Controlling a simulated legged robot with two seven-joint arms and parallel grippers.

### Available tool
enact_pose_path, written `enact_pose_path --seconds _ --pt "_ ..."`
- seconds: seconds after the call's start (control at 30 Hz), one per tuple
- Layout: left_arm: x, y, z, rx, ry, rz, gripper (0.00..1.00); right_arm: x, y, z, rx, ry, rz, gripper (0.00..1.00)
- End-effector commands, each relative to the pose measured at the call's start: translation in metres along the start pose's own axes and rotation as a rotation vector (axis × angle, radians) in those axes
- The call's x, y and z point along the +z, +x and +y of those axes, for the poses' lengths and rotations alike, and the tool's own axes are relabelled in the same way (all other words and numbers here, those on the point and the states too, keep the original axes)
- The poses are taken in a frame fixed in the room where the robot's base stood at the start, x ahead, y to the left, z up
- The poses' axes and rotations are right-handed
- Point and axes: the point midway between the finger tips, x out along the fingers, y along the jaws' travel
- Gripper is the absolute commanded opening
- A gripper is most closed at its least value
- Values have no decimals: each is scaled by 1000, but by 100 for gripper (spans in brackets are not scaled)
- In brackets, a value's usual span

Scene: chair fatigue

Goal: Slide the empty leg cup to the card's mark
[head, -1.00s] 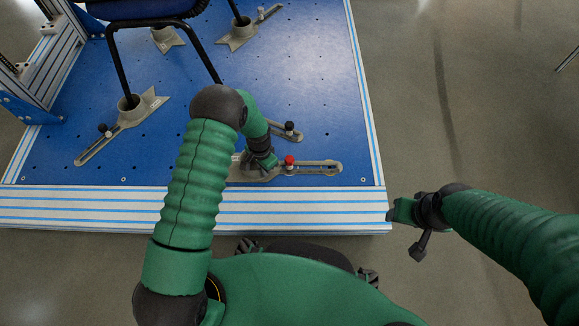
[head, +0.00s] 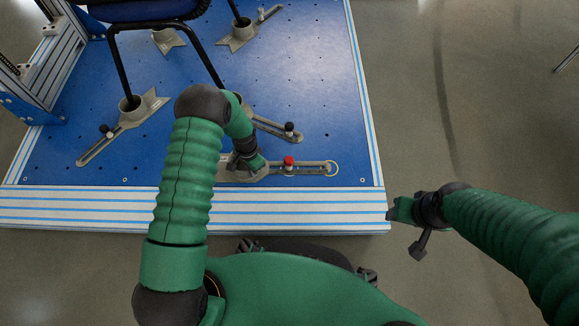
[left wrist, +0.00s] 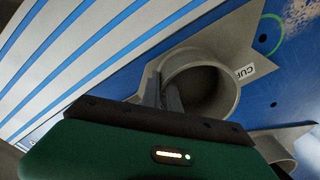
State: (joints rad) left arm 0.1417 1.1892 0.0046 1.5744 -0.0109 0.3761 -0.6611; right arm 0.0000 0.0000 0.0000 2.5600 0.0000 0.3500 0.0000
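The empty leg cup is a grey round cup on a flat slotted foot; the left wrist view looks into its hollow mouth (left wrist: 205,88). In the head view its slotted foot (head: 308,168) lies near the blue board's front edge, with a red knob (head: 288,161) on the slot.
The chair's black legs (head: 119,68) stand in other grey cups, such as the left one (head: 131,105). Another slotted foot with a black knob (head: 290,128) lies just behind. The board's right side (head: 335,90) is clear.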

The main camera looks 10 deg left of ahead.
Motion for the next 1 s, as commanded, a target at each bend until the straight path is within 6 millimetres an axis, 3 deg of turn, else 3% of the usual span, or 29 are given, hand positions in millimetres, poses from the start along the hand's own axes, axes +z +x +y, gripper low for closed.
enact_pose_path --seconds 0.5,0.8,0.9,1.0 --pt "22 -1 -22 0 -2 -1 0 -2 -7 0 0 0 0 53" --pt "24 0 -24 0 -1 -1 0 -2 -7 0 0 0 0 53" --pt "24 0 -24 0 -1 -1 18 -2 -7 0 0 0 0 53" --pt "24 0 -24 0 0 -1 25 -2 -7 0 0 0 0 53"
